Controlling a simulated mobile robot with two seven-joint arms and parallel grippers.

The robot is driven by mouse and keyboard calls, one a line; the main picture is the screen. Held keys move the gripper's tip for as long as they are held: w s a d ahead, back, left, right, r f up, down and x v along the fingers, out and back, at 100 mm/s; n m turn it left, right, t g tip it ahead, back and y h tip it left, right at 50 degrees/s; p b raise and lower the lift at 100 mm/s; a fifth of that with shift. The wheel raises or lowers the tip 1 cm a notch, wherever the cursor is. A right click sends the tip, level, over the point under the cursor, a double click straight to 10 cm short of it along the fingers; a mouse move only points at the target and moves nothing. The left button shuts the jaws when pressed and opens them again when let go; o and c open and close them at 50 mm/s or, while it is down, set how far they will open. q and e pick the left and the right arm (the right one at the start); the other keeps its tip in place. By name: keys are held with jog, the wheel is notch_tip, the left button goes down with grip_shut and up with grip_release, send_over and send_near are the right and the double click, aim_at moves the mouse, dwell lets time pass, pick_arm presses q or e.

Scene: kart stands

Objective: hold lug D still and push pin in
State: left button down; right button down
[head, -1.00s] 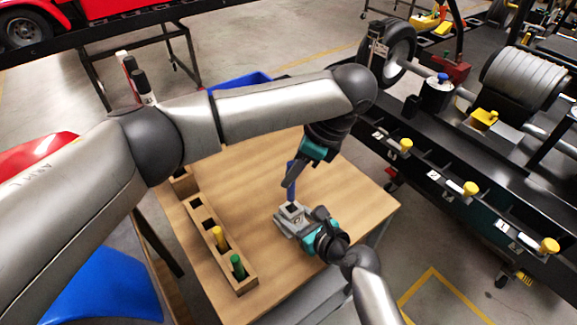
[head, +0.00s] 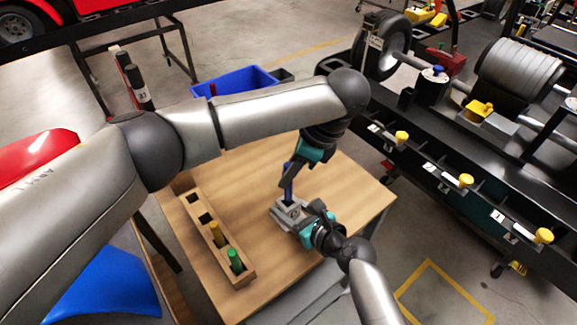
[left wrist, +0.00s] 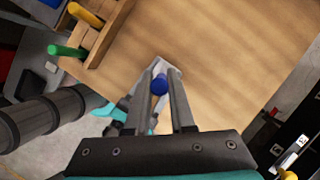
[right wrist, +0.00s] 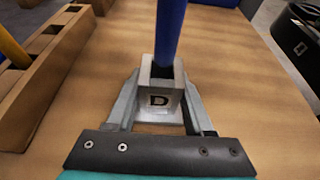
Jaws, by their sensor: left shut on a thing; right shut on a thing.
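Lug D (head: 287,213) is a grey metal block on the wooden table; its letter D faces the camera in the right wrist view (right wrist: 158,101). My right gripper (right wrist: 160,94) is shut on the lug, one finger on each side. My left gripper (head: 292,168) is above the lug and shut on the blue pin (head: 288,190). The pin (right wrist: 169,32) stands roughly upright over the lug, its lower end at the square top opening and seemingly just inside; the depth is hidden. In the left wrist view the blue pin end (left wrist: 160,84) shows between the fingers.
A wooden rack (head: 224,258) with a yellow pin (head: 216,232) and a green pin (head: 235,260) stands to the left on the table. A blue bin (head: 238,80) is behind. A black kart stand (head: 450,170) is to the right. The table's right part is clear.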

aim_at(289, 199)
pick_arm(q)
jog(key=shift+f, duration=2.65)
jog(key=c, duration=0.7)
grip_release()
jog(key=v, duration=1.2)
pick_arm(e)
jog(key=shift+c, duration=1)
grip_release()
